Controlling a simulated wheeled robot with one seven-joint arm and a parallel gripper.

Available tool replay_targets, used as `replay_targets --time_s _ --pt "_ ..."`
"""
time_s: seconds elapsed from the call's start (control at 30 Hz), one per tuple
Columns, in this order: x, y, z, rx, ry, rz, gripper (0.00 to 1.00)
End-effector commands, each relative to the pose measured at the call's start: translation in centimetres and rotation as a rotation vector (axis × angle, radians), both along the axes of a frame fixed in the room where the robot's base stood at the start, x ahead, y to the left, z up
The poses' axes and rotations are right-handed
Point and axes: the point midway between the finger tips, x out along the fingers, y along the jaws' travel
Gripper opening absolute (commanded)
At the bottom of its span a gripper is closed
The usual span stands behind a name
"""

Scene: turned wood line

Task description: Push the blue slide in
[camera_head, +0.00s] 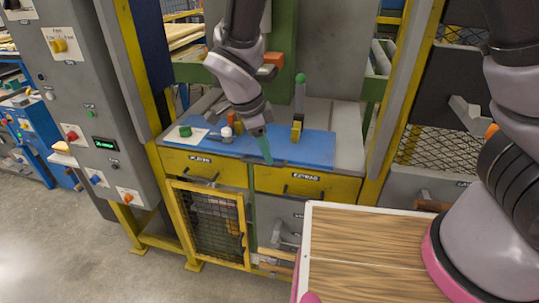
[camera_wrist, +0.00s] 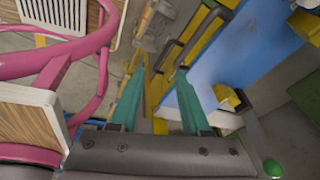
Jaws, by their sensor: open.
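A flat blue panel (camera_head: 310,148) lies on the bench top, above two yellow drawer fronts. It is the only large blue piece near my gripper; I cannot tell whether it is the blue slide. It also shows in the wrist view (camera_wrist: 215,50). My gripper (camera_head: 265,152) points down at the panel's front edge, over the gap between the drawers. In the wrist view its two teal fingers (camera_wrist: 158,78) are apart, with nothing held between them. Whether they touch the panel is unclear.
The left drawer (camera_head: 200,166) and right drawer (camera_head: 330,186) have dark handles. On the bench stand a green block (camera_head: 185,131), a white-topped piece (camera_head: 227,132) and a yellow block (camera_head: 296,131). A wooden-topped surface (camera_head: 365,250) fills the front right. A control cabinet (camera_head: 90,90) stands left.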

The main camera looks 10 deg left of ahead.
Motion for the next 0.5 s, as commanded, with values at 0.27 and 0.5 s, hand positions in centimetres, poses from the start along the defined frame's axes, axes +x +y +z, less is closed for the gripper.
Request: replay_targets --time_s 0.27,0.5 --pt "3.3 2.7 3.2 0.275 -0.026 -0.341 0.47" --pt "3.9 2.5 0.1 0.275 -0.025 -0.348 0.47"
